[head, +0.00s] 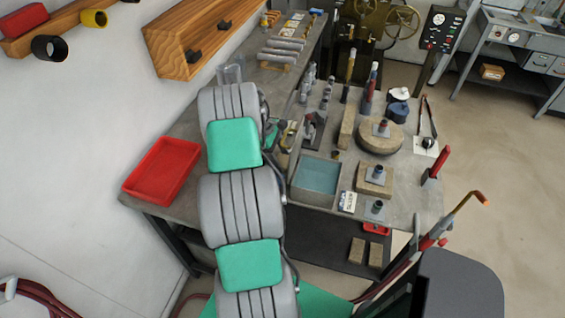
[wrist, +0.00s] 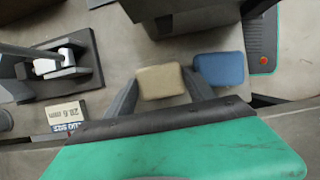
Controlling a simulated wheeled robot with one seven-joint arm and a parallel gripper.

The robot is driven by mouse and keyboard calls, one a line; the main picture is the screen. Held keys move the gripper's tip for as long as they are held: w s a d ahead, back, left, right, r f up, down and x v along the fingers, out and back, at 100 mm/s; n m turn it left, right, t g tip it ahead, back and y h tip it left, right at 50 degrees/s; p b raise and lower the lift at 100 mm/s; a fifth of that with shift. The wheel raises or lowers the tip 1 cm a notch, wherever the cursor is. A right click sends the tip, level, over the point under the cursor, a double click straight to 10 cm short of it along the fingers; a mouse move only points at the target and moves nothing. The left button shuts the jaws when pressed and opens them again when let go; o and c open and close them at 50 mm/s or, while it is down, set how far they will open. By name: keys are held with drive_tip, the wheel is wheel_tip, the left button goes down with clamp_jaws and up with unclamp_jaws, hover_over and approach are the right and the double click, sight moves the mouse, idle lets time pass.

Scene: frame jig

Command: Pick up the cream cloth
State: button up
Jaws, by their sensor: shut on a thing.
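The cream cloth (wrist: 161,82) is a small beige pad with rounded corners in the middle of the wrist view. My gripper (wrist: 163,88) has one finger on each side of it and is shut on it. The cloth sits between the fingertips, and I cannot tell whether it still touches the grey surface below. A blue cloth (wrist: 219,69) of similar size lies just right of it, close beside the right finger. In the head view my arm hides the gripper and the cream cloth.
A small card with printed numbers (wrist: 64,117) and a dark-based metal device (wrist: 62,72) lie left of the gripper. In the head view, a red tray (head: 140,186) stands left of my arm. A water-filled basin (head: 318,196) and several tools crowd the bench on the right.

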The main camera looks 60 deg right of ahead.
drive_tip(key=c, duration=0.3)
drive_tip(key=shift+r, duration=0.1)
drive_tip(key=shift+c, duration=0.2)
